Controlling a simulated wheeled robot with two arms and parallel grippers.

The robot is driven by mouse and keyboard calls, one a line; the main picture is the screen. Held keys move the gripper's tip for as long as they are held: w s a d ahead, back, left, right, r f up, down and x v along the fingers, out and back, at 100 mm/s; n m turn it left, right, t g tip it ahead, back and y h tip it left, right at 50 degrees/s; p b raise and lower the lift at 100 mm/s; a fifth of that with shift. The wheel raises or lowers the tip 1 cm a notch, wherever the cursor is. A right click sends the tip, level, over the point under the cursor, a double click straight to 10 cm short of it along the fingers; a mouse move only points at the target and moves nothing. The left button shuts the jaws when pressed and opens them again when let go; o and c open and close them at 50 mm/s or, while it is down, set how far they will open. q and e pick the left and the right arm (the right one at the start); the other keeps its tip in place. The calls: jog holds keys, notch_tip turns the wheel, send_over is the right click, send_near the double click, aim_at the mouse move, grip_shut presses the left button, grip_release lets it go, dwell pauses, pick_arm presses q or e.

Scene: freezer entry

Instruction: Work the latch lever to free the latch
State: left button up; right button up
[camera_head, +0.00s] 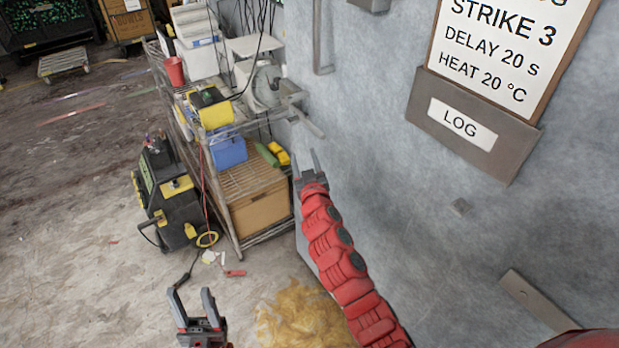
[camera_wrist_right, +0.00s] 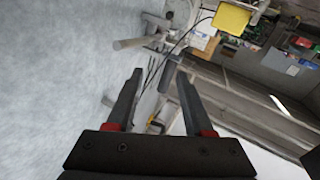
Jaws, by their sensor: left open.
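The latch lever (camera_head: 307,122) is a grey bar that slants down to the right from a metal latch body (camera_head: 289,92) at the left edge of the pale grey door panel. In the right wrist view, the lever (camera_wrist_right: 137,42) shows as a round grey rod ahead of the fingertips. My right gripper (camera_head: 306,158) is open and empty, just below the lever and apart from it; its two spread fingers (camera_wrist_right: 160,72) also show in the right wrist view. My left gripper (camera_head: 191,291) is open and empty, low over the floor at the bottom left.
A wire shelf cart (camera_head: 255,178) with boxes, a red cup (camera_head: 175,70) and a blue bin (camera_head: 229,149) stands left of the panel. A black and yellow machine (camera_head: 170,195) is beside it. A metal pull handle (camera_head: 322,40) and a LOG holder (camera_head: 465,125) are on the panel.

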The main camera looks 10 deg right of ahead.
jog(key=s+b, duration=0.2)
jog(key=s, duration=0.5)
jog(key=shift+d, duration=0.35)
